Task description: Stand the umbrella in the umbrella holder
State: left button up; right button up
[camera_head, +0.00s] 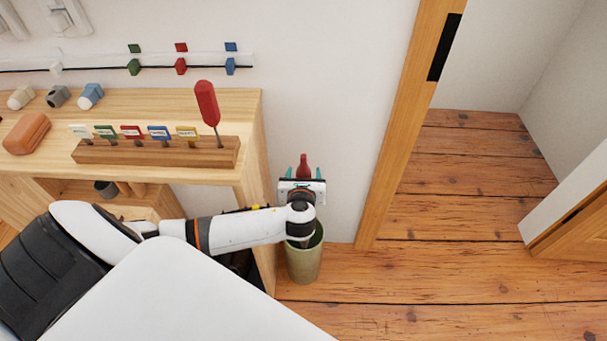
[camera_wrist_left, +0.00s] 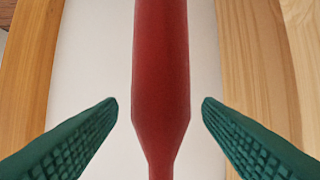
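The red umbrella (camera_head: 303,163) shows in the head view as a short red piece just beyond my left gripper (camera_head: 304,173), against the white wall. In the left wrist view the umbrella (camera_wrist_left: 161,75) runs upright down the middle and narrows towards the bottom. The two green fingers of my left gripper (camera_wrist_left: 160,110) stand on either side of it, open, with a gap on each side. The green umbrella holder (camera_head: 304,265) stands on the floor below the gripper. My wrist hides part of its mouth and the umbrella's lower part. My right gripper is out of view.
A wooden bench (camera_head: 245,110) stands to the left, with a labelled wooden block (camera_head: 150,152), a red-handled tool (camera_head: 207,105) and an orange-brown object (camera_head: 27,133). A wooden door frame (camera_head: 405,130) rises to the right. The plank floor (camera_head: 440,285) at right is clear.

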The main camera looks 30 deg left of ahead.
pick_arm(q)
jog(key=shift+f, duration=0.1)
jog(key=shift+s, duration=0.15)
jog(key=p+v, duration=0.1)
jog(key=v, duration=1.1)
jog(key=shift+p, duration=0.3)
dwell(0.3)
jog(key=s+a+f+n+g+h+p, duration=0.1)
jog(key=s+f+n+g, duration=0.2)
jog(key=f, duration=0.6)
jog(key=s+a+f+n+g+h+p, duration=0.1)
jog(key=s+f+n+g, duration=0.15)
jog(key=f+n, duration=0.4)
jog(key=s+f+n+g+h+p, duration=0.2)
jog(key=s+f, duration=0.1)
jog(key=f, duration=0.7)
jog(key=s+d+f+n+g+h, duration=0.1)
jog(key=s+f+n, duration=0.3)
jog(key=s, duration=0.4)
jog(key=s+d+f+n+g+h+p, duration=0.1)
jog(key=s+f+n, duration=0.3)
jog(key=s+n, duration=0.2)
jog(key=s+d+f+n+g+h+p, duration=0.1)
jog(key=s+f+n, duration=0.3)
jog(key=s, duration=0.6)
jog(key=shift+s+d+f+n, duration=0.1)
jog(key=shift+s+d+n, duration=0.3)
jog(key=shift+d+n, duration=0.35)
